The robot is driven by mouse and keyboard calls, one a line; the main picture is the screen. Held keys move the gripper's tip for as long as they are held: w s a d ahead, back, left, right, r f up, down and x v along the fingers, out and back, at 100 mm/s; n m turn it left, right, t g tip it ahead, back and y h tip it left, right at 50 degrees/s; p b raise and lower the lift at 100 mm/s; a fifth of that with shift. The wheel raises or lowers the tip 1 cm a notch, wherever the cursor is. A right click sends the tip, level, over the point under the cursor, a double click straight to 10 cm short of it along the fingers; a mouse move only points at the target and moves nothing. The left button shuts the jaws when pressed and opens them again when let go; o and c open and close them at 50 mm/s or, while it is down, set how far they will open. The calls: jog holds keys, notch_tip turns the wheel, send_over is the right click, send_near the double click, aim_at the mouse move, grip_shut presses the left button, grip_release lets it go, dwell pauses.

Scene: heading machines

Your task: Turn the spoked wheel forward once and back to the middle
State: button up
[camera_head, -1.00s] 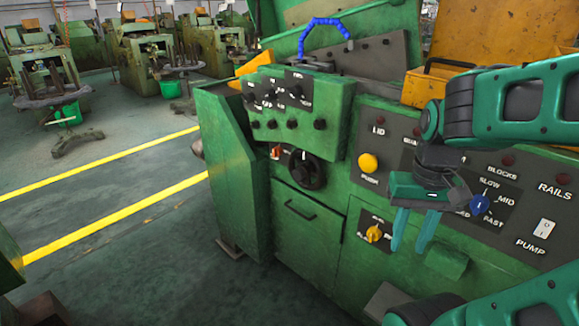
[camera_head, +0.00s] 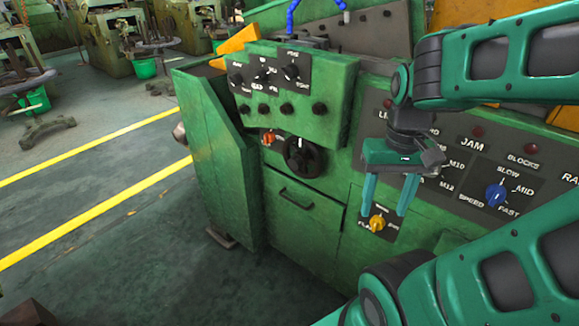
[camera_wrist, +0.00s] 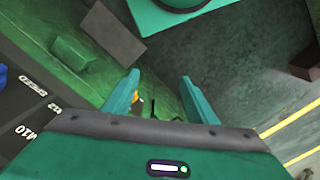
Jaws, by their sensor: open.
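The spoked wheel (camera_head: 304,157) is a small dark handwheel on the green machine's front, below the knob panel, with a white mark at its top. My gripper (camera_head: 384,203) is open and empty in the head view. It hangs fingers down in front of the panel, to the right of the wheel and apart from it. In the wrist view my gripper (camera_wrist: 158,98) shows two teal fingers spread apart with nothing between them. The wheel cannot be made out in the wrist view.
A yellow knob (camera_head: 377,222) sits just below my fingers, and a blue speed knob (camera_head: 496,195) is to the right. A red-orange switch (camera_head: 269,139) is left of the wheel. A drawer handle (camera_head: 296,198) lies below it. Open floor (camera_head: 120,240) is at left.

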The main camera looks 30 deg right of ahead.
jog(key=w+f+n+g+h, duration=0.4)
jog(key=w+f+n, duration=0.4)
jog(key=w+f, duration=0.4)
jog(key=n+t+h, duration=1.1)
jog(key=n+h, duration=0.2)
jog(key=n, duration=0.5)
send_near(292, 164)
jog(key=x, duration=0.9)
jog(key=shift+d+f, duration=0.1)
jog(key=shift+d, duration=0.1)
grip_shut()
jog(key=shift+w, duration=0.1)
